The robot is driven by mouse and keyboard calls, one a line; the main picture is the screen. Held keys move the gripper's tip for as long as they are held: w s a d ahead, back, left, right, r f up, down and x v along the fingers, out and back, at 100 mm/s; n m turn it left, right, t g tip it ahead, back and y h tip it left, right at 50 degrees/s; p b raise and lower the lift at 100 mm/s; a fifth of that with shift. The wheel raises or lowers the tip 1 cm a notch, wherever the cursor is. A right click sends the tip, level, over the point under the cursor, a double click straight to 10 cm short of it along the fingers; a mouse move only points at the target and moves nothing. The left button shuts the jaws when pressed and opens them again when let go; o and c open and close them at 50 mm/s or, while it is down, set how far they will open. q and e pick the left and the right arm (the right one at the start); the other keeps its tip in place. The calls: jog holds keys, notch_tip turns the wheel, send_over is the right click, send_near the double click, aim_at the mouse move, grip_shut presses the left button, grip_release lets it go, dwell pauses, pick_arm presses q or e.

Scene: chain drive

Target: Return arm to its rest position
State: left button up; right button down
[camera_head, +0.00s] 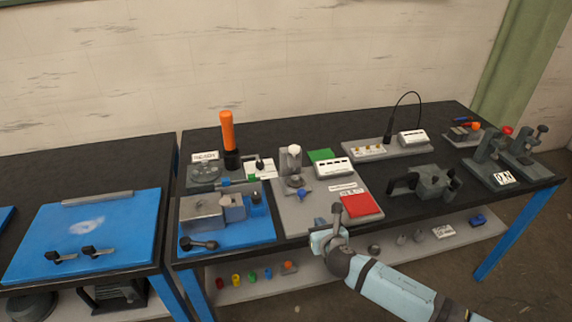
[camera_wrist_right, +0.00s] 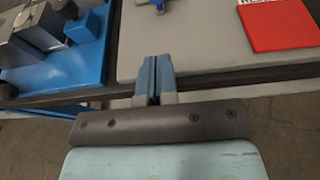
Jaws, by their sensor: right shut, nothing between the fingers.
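My right arm comes in from the lower right of the head view. Its gripper (camera_head: 319,238) is over the front edge of the black workbench (camera_head: 300,128), just in front of the grey board (camera_head: 291,216). In the right wrist view the two blue-grey fingers (camera_wrist_right: 154,80) are together, with nothing between them. A small blue part (camera_head: 307,222) lies on the board beyond the gripper, and a red card (camera_head: 361,205) lies to its right. The card also shows at the upper right of the wrist view (camera_wrist_right: 281,24). My left gripper is not in view.
A blue fixture base (camera_head: 229,235) with grey blocks stands left of the gripper. An upright orange-handled tool (camera_head: 227,132) stands behind it. A black clamp-like device (camera_head: 428,183) is to the right. A lower shelf (camera_head: 258,290) holds small coloured parts. Open floor lies in front.

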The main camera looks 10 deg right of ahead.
jog(key=s+a+f+m+g+y, duration=0.1)
jog(key=s+a+f+m, duration=0.15)
jog(key=s+m, duration=0.45)
jog(key=s+a+f+m+g+y, duration=0.1)
jog(key=s+a+f+m+g, duration=0.1)
jog(key=s+f+m, duration=0.4)
jog(key=s+d+r+m, duration=0.1)
jog(key=s+d+m, duration=0.2)
jog(key=s+m, duration=1.5)
jog(key=shift+s+m+g+y, duration=0.15)
jog(key=shift+m+g+y, duration=0.15)
jog(key=shift+m, duration=0.9)
